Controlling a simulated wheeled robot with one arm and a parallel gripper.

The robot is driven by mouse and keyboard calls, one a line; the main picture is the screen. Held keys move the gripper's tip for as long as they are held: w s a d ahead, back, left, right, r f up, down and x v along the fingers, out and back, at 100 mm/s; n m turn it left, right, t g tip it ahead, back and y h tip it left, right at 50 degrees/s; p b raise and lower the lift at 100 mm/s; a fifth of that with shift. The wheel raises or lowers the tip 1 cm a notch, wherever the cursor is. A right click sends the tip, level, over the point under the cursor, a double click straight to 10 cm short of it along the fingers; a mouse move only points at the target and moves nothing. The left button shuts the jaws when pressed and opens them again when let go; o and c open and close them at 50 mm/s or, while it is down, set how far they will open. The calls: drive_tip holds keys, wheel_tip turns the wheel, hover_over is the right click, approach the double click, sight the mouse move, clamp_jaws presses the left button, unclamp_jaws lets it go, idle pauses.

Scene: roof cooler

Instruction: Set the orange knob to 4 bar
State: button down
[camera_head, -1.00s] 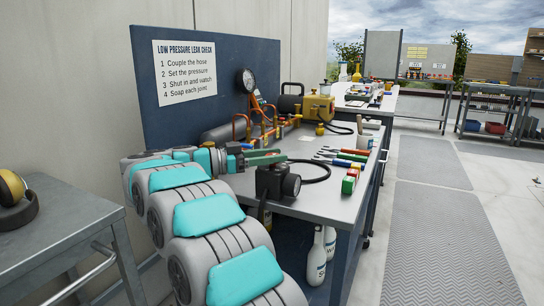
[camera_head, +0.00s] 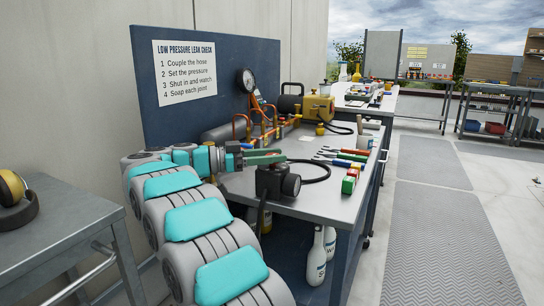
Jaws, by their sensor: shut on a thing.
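My gripper (camera_head: 268,158) is at the end of my grey and turquoise arm, over the left part of the bench (camera_head: 332,205). The orange knob cannot be told apart here. A round white pressure gauge (camera_head: 246,80) stands above the copper pipework (camera_head: 240,124), behind my gripper. Its needle and scale are too small to read. A sign (camera_head: 184,72) on the blue board lists the steps of a low pressure leak check.
A yellow unit (camera_head: 318,108) stands at the back of the bench, with a black hose (camera_head: 318,172) nearby. Hand tools lie at the right, with a red and green block (camera_head: 349,181) near the edge. White bottles (camera_head: 318,258) stand below.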

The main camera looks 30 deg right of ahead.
drive_tip(key=shift+d, duration=0.1)
idle(0.6)
drive_tip(key=shift+c, duration=1.8)
unclamp_jaws()
